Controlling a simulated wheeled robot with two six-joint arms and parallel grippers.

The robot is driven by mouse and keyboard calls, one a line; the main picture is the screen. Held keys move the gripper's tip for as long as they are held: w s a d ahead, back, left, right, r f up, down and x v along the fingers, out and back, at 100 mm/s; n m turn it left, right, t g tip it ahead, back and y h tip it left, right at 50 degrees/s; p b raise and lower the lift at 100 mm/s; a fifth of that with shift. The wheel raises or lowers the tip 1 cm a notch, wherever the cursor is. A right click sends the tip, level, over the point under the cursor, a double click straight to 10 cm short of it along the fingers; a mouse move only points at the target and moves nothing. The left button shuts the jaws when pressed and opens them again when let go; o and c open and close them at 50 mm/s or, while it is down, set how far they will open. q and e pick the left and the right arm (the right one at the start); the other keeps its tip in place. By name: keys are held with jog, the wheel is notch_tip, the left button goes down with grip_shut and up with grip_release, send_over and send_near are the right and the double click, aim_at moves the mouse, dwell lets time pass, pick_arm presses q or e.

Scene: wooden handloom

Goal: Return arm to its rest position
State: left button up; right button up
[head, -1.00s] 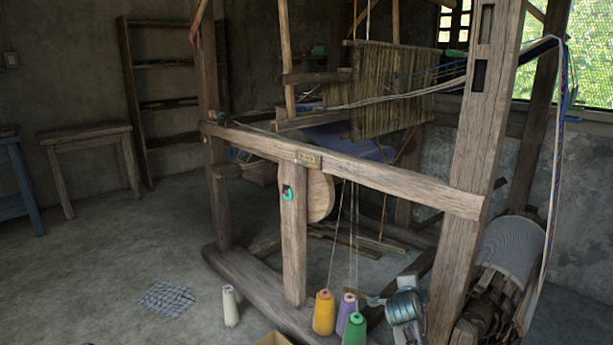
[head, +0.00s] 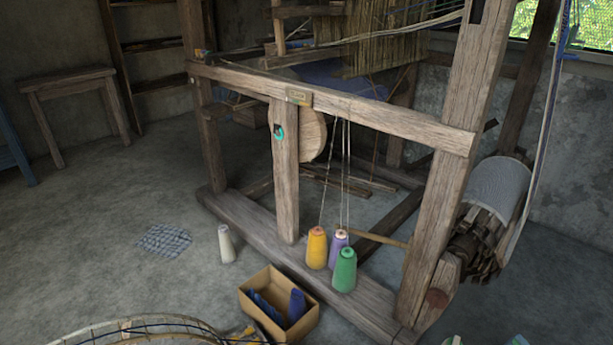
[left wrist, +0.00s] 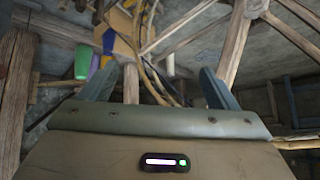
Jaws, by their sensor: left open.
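My left gripper (left wrist: 160,85) shows in the left wrist view, its two dark fingers spread wide apart with nothing held between them. A wooden bar shows behind the gap, and I cannot tell how far off it is. The left gripper does not show in the head view. My right gripper is in neither view. The wooden handloom (head: 330,105) fills the middle and right of the head view. A yellow cone (head: 317,248), a purple cone (head: 338,246) and a green cone (head: 344,270) stand upright on its low base beam.
A cardboard box (head: 309,322) with blue items sits on the floor before the loom. A white cone (head: 226,243) and a checked cloth (head: 164,240) are left of it. A round hoop frame (head: 120,329) is at the bottom left. Floor between cloth and stool (head: 68,82) is clear.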

pick_arm(q)
jog(key=s+f+g, duration=0.4)
jog(key=s, duration=0.3)
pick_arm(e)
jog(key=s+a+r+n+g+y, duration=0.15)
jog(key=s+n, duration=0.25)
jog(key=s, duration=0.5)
pick_arm(q)
jog(key=w+a+f+g+p, duration=0.1)
jog(key=a+f+g+p, duration=0.15)
jog(key=f+p, duration=1)
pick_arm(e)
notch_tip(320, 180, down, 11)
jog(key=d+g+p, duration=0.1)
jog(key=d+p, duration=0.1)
pick_arm(q)
jog(key=s+a+f+p, duration=0.2)
jog(key=s+f+p, duration=0.5)
jog(key=s+p, duration=0.3)
jog(key=shift+s+f+n, duration=0.15)
jog(key=shift+s+n, duration=0.25)
jog(key=shift+s, duration=0.8)
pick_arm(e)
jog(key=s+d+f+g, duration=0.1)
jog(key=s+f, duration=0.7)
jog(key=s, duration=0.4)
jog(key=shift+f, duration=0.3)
